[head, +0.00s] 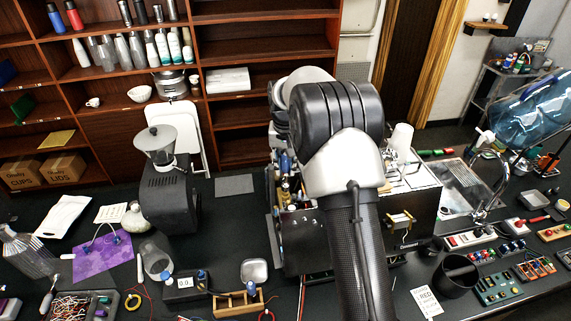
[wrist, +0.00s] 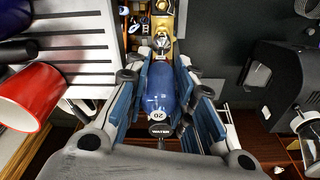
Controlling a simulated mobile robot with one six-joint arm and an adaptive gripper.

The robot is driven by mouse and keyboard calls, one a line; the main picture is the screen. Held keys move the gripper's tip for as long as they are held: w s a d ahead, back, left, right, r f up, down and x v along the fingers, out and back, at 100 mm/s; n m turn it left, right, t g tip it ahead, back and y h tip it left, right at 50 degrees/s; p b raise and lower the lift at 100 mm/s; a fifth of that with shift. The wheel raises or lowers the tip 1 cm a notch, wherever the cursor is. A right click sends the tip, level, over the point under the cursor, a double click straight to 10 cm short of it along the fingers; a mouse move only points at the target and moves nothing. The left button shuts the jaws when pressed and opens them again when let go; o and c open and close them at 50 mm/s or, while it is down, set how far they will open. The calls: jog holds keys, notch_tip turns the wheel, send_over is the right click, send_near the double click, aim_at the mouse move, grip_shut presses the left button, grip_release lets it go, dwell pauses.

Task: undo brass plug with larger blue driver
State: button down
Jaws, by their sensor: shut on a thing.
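In the wrist view, my gripper (wrist: 158,72) is shut on a blue driver handle (wrist: 160,92) marked "20", with a blue pad on each side of it. The driver's shaft end points toward the top of the picture, at a bright metal piece among brass-coloured parts (wrist: 163,22). I cannot tell whether the driver's tip is seated in a brass plug, or which part there is the plug. A dark tag (wrist: 161,130) reading "WATER" shows below the handle. In the head view, my arm covers the gripper, the driver and the middle of the brewer (head: 424,205).
A red cup (wrist: 30,96) stands by a slatted metal tray (wrist: 88,22) left of my gripper. A dark grinder (wrist: 285,85) is to the right. It also stands left of the brewer in the head view (head: 166,200). Clutter fills the bench front; a grey mat (head: 235,185) lies between.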

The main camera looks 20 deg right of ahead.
jog(key=m, duration=0.5)
jog(key=shift+m+h+p, duration=0.3)
jog(key=shift+m+p, duration=0.05)
jog(key=shift+m, duration=0.05)
jog(key=m+g, duration=0.1)
jog(key=m, duration=0.5)
jog(key=shift+p, duration=0.3)
jog(key=m+p, duration=0.1)
jog(key=m, duration=0.4)
jog(key=shift+w+r+m+g, duration=0.1)
jog(key=shift+m+g, duration=0.3)
jog(key=m+p, duration=0.1)
jog(key=m, duration=0.5)
jog(key=shift+g, duration=0.3)
jog(key=shift+f+b, duration=0.5)
jog(key=shift+f, duration=0.85)
